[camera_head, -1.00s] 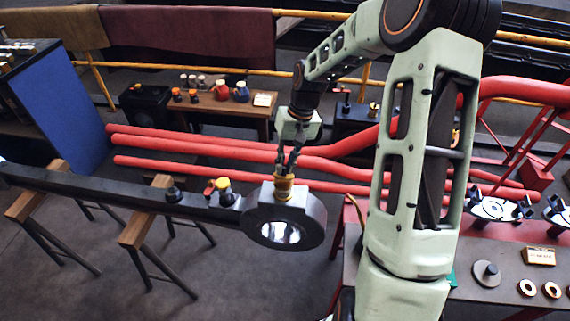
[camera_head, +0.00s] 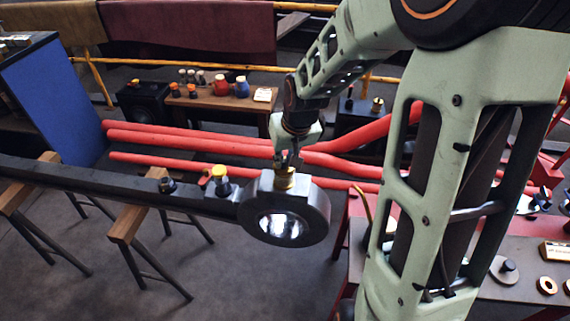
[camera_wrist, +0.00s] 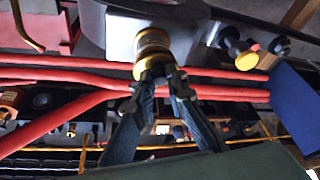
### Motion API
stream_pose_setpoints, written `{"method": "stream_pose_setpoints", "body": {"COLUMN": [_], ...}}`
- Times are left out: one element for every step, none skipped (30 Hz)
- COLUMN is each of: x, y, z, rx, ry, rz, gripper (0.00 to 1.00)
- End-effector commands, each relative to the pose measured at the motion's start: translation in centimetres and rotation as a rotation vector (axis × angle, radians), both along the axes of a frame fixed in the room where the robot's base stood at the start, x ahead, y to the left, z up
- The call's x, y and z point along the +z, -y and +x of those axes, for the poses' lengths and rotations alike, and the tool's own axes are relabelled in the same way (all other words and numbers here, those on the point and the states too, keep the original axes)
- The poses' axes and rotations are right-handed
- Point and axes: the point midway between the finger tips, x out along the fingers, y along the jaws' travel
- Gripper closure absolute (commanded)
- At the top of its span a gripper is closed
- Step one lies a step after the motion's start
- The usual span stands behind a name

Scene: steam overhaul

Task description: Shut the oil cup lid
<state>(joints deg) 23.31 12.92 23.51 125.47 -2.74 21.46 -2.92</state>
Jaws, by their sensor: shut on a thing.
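The brass oil cup (camera_head: 284,181) stands upright on top of the ring-shaped end (camera_head: 300,214) of a long dark rod. In the wrist view the oil cup (camera_wrist: 152,42) shows as a brass cylinder with a wider gold rim or lid facing my fingers. My gripper (camera_head: 287,165) points down from above onto the cup's top. In the wrist view my gripper (camera_wrist: 163,76) has its fingertips drawn together at that gold rim, shut on the lid. The fingers hide part of the top, so I cannot tell how the lid sits on the cup.
A yellow-capped fitting (camera_head: 219,174) and a dark fitting (camera_head: 167,184) stand on the rod, left of the cup. Wooden trestles (camera_head: 125,225) carry the rod. Red pipes (camera_head: 180,146) run behind it. A wooden bench (camera_head: 232,103) with pots stands farther back.

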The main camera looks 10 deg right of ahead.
Motion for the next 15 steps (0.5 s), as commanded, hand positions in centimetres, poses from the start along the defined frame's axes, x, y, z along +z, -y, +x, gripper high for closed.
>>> {"method": "stream_pose_setpoints", "body": {"x": [-0.5,-0.5,-0.55,-0.54,-0.53,-0.52,-0.53,-0.53,-0.5,-0.48,-0.45,-0.43,-0.41,-0.4,-0.38], "y": [-0.11,-0.13,-0.15,-0.15,-0.14,-0.13,-0.15,-0.16,-0.18,-0.19,-0.2,-0.2,-0.19,-0.19,-0.19], "z": [-0.04,-0.07,-0.13,-0.15,-0.17,-0.2,-0.22,-0.24,-0.26,-0.27,-0.28,-0.27,-0.28,-0.29,-0.28], "rx": [0.002,0.003,0.003,0.002,0.002,0.002,0.002,0.002,0.002,0.001,0.002,0.001,0.001,0.001,0.001], "ry": [0.021,0.03,0.041,0.049,0.055,0.063,0.067,0.072,0.077,0.08,0.082,0.085,0.086,0.086,0.087], "rz": [-0.008,-0.012,-0.017,-0.019,-0.023,-0.026,-0.028,-0.03,-0.031,-0.032,-0.033,-0.034,-0.035,-0.035,-0.035], "gripper": [1.0,1.0,1.0,1.0,1.0,1.0,1.0,1.0,1.0,1.0,1.0,1.0,1.0,1.0,1.0]}}
